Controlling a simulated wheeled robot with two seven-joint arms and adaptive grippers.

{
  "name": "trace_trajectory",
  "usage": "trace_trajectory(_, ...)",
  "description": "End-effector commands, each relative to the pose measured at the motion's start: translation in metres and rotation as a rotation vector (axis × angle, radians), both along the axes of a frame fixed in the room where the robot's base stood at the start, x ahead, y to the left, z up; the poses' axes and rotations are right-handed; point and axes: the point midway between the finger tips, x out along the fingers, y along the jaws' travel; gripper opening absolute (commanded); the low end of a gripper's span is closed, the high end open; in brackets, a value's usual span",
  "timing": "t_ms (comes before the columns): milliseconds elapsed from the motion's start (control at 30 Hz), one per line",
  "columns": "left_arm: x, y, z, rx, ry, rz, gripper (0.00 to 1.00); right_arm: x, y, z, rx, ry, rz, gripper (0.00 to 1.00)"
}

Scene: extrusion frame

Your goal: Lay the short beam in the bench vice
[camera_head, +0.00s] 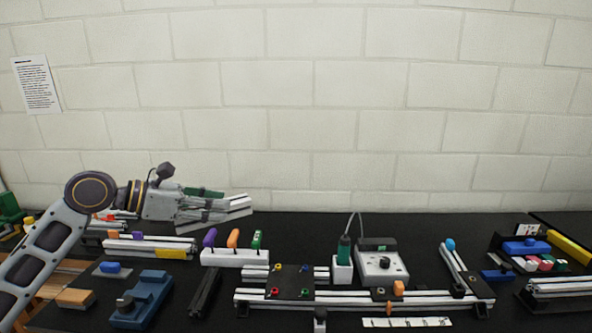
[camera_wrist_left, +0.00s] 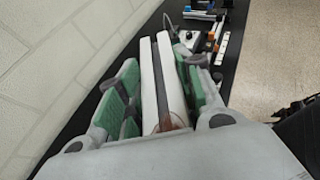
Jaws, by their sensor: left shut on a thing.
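My left gripper (camera_head: 213,199) is shut on a short silver beam (camera_head: 228,212) and holds it in the air above the back left of the bench. The beam lies close to level and points right. In the left wrist view, the beam (camera_wrist_left: 149,85) runs away from the wrist between the green finger pads, with a dark slot along its length. The blue bench vice (camera_head: 146,299) stands at the front left of the bench, below and left of the held beam, apart from it. No beam shows in the vice. My right gripper is out of view.
A white rack (camera_head: 235,258) with purple, orange and green handles stands right of the vice, with a dark bar (camera_head: 205,291) between. A silver extrusion frame (camera_head: 350,298) and a grey control box (camera_head: 382,265) fill the middle.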

Motion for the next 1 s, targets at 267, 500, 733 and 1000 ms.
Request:
trace_trajectory(267,-0.006,0.007,-0.027,-0.001,0.001,0.018,0.04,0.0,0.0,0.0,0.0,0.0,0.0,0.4)
trace_trajectory(500,-0.011,0.012,-0.051,-0.001,0.002,0.031,0.04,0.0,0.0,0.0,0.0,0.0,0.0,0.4)
trace_trajectory(733,-0.017,0.017,-0.074,-0.001,0.002,0.04,0.04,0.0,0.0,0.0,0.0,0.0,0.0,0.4)
trace_trajectory(1000,-0.024,0.022,-0.102,-0.001,0.002,0.051,0.04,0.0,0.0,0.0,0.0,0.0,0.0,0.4)
